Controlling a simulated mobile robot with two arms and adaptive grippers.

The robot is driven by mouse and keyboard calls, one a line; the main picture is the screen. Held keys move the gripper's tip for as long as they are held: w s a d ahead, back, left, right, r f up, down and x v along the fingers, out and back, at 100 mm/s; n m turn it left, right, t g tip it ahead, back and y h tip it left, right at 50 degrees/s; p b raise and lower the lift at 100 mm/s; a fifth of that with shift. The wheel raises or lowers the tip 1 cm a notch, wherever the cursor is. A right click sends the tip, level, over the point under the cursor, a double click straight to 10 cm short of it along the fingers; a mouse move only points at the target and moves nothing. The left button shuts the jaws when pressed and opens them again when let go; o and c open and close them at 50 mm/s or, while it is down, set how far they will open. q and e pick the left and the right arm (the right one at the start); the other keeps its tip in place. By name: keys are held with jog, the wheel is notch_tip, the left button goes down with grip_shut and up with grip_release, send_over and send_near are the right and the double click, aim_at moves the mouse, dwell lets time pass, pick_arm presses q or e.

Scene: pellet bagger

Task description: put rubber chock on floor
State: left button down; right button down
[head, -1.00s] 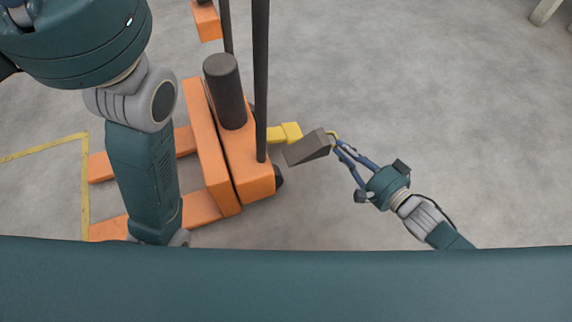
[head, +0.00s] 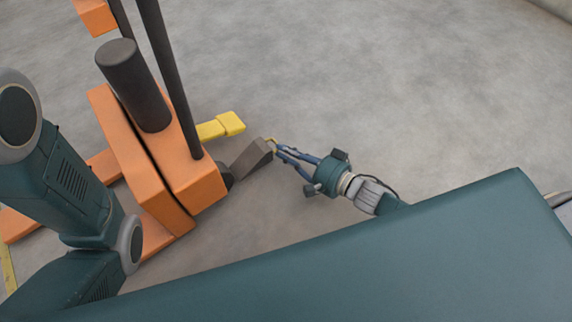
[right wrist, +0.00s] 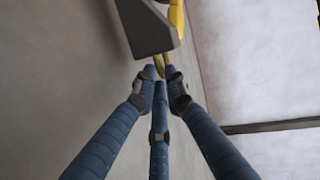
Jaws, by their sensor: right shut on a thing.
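The rubber chock (head: 251,158) is a dark grey-brown wedge with a yellow loop handle at its right end. It is near the wheel of the orange pallet truck in the head view. My right gripper (head: 274,149) is shut on the yellow handle. In the right wrist view the blue fingers (right wrist: 160,76) close around the yellow handle, with the chock (right wrist: 146,26) just beyond them. Whether the chock touches the floor (head: 370,90) is hard to tell. My left gripper is out of view.
The orange pallet truck (head: 193,188) with a dark cylinder (head: 133,85) and dark posts stands left of the chock. The grey floor to the right is clear.

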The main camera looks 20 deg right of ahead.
aim_at(286, 166)
notch_tip(286, 166, down, 4)
jog(key=b, duration=0.3)
jog(key=shift+f+b, duration=0.2)
jog(key=shift+b, duration=0.15)
jog(key=shift+r, duration=0.15)
jog(key=c, duration=2.2)
grip_release()
jog(key=shift+f, duration=0.25)
jog(key=o, duration=0.4)
jog(key=shift+r, duration=0.15)
